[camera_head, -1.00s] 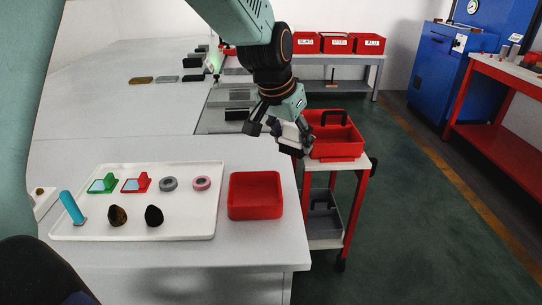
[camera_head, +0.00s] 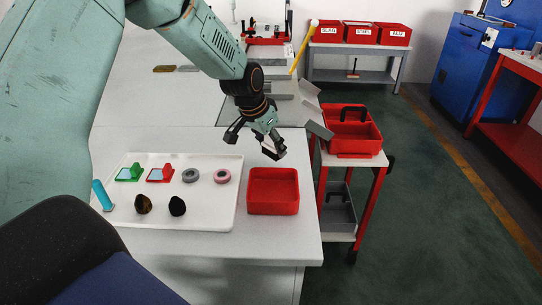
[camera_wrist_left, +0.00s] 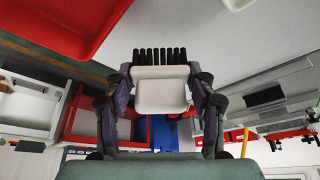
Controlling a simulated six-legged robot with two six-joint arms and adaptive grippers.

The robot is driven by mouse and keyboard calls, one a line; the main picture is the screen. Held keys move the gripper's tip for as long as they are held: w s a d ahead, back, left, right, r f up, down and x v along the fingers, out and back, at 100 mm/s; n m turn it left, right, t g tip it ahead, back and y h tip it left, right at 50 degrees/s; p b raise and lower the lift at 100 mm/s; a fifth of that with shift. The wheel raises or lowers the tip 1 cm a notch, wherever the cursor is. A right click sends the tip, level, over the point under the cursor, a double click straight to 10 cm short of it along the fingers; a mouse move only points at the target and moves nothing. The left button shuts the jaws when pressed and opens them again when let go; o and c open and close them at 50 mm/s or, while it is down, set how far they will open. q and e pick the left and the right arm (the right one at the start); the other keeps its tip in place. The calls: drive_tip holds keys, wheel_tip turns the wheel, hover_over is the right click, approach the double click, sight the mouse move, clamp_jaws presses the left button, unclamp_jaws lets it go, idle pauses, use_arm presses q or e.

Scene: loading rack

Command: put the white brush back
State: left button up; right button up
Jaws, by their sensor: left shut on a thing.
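The white brush (camera_wrist_left: 160,95) has a pale body and a row of black bristles (camera_wrist_left: 160,55). My left gripper (camera_head: 254,146) is shut on it; in the left wrist view the fingers press on both sides of its body. In the head view the gripper hangs above the table, just behind the small red bin (camera_head: 273,206), and mostly hides the brush. My right gripper is in neither view.
A white tray (camera_head: 220,218) with several small items lies left of the bin. A red toolbox (camera_head: 358,145) stands on a cart to the right. Grey panels (camera_head: 318,130) and a yellow rod (camera_head: 303,50) stand behind the gripper. Bare table lies behind the tray.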

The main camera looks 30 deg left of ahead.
sight(268, 150)
use_arm(q)
wheel_tip(268, 150, down, 3)
drive_tip(key=shift+f+b, duration=0.15)
drive_tip(key=shift+b, duration=0.15)
drive_tip(key=shift+w+d+f, duration=0.1)
drive_tip(key=shift+d, duration=0.05)
drive_tip(key=shift+f, duration=0.1)
drive_tip(key=shift+f, duration=0.1)
drive_tip(key=o, duration=0.7)
drive_tip(key=shift+s, duration=0.2)
drive_tip(key=o, duration=0.4)
drive_tip(key=shift+w, duration=0.15)
